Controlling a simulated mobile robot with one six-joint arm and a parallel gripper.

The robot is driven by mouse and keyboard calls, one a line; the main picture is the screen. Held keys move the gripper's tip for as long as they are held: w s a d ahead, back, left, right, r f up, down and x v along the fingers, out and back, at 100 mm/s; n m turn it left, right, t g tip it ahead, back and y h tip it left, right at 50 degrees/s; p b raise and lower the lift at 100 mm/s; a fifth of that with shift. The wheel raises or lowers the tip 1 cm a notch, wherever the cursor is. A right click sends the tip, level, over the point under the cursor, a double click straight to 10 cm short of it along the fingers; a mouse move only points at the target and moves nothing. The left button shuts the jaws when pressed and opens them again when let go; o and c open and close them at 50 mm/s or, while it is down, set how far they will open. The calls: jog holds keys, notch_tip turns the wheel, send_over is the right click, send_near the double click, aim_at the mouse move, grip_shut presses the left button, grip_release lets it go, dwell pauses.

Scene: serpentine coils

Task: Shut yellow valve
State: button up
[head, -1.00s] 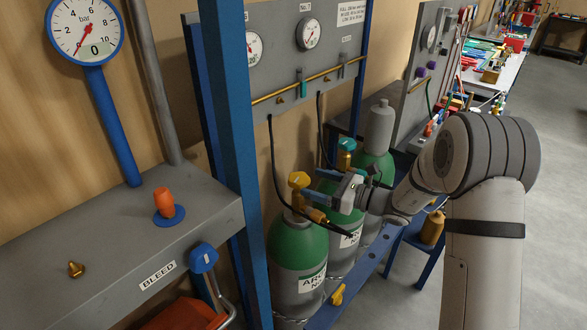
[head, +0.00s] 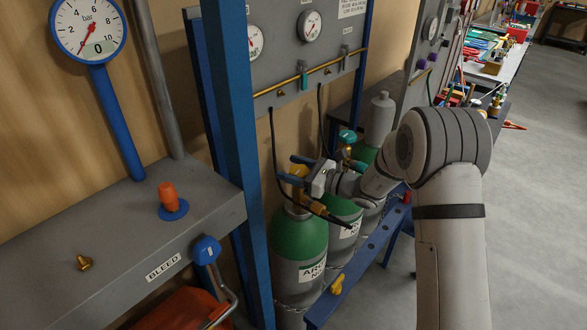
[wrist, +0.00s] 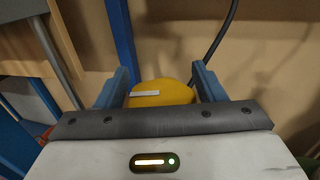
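The yellow valve (head: 297,172) is a knob on top of the front green and grey gas cylinder (head: 299,240). My gripper (head: 294,170) is at the knob, coming from the right, with its two blue fingers spread apart. In the wrist view the yellow valve (wrist: 160,93) lies between the fingers of my gripper (wrist: 160,78), with a pale label strip on it. My gripper hides part of the knob in the head view.
A second cylinder with a teal valve (head: 347,137) and a third with a grey cap (head: 380,118) stand behind. A black hose (head: 274,160) hangs by the front cylinder. A blue post (head: 234,140) stands at left, beside a grey bench (head: 110,235) with an orange knob (head: 168,194).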

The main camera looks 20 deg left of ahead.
jog(key=c, duration=0.7)
jog(key=shift+f+m+t+b, duration=0.25)
jog(key=shift+m+t+b, duration=0.35)
jog(key=shift+t+b, duration=0.45)
jog(key=shift+w+r+m+t+h+b, duration=0.15)
jog(key=shift+m+t+h+b, duration=0.25)
jog(key=shift+m+t+b, duration=0.45)
jog(key=shift+w+d+r+t+b, duration=0.1)
jog(key=shift+r+t+b, duration=0.05)
jog(key=shift+t+b, duration=0.2)
jog(key=o, duration=1)
jog(key=b+v, duration=0.1)
jog(key=v, duration=0.7)
jog(key=shift+r, duration=0.1)
